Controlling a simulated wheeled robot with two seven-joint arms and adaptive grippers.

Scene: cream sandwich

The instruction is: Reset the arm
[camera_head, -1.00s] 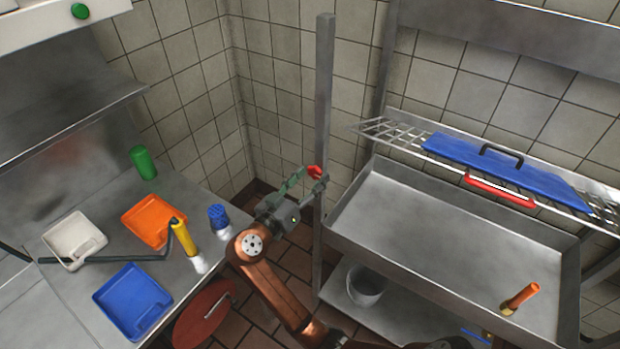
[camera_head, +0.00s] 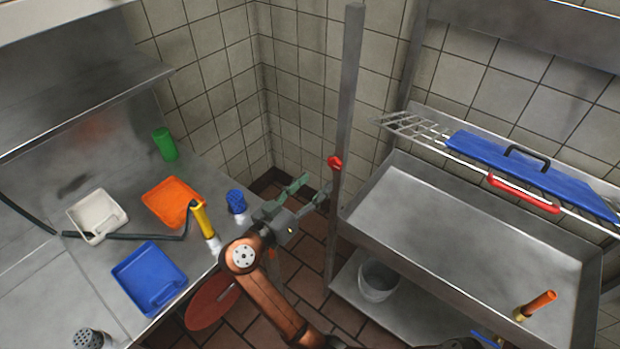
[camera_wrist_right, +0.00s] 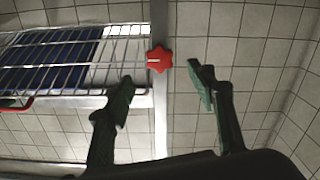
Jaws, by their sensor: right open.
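My right gripper (camera_head: 312,190) hangs in the middle of the head view, over the floor gap between the left counter and the sink. Its green-tipped fingers are spread and hold nothing. In the right wrist view the open fingers (camera_wrist_right: 165,95) stand wide apart. A red star-shaped knob (camera_head: 334,162) sits by the upright steel post (camera_head: 346,120), just past the fingertips and not gripped. The knob also shows in the wrist view (camera_wrist_right: 159,60), beyond and between the fingers. My left gripper is not in view.
The left counter (camera_head: 215,185) carries an orange tray (camera_head: 165,200), blue tray (camera_head: 135,275), white tray (camera_head: 85,215), yellow-handled tool (camera_head: 202,220), blue brush (camera_head: 236,201) and green cylinder (camera_head: 165,144). On the right are a sink (camera_head: 450,225), a wire rack (camera_head: 405,124) with a blue board (camera_head: 520,168), and a bucket (camera_head: 377,283).

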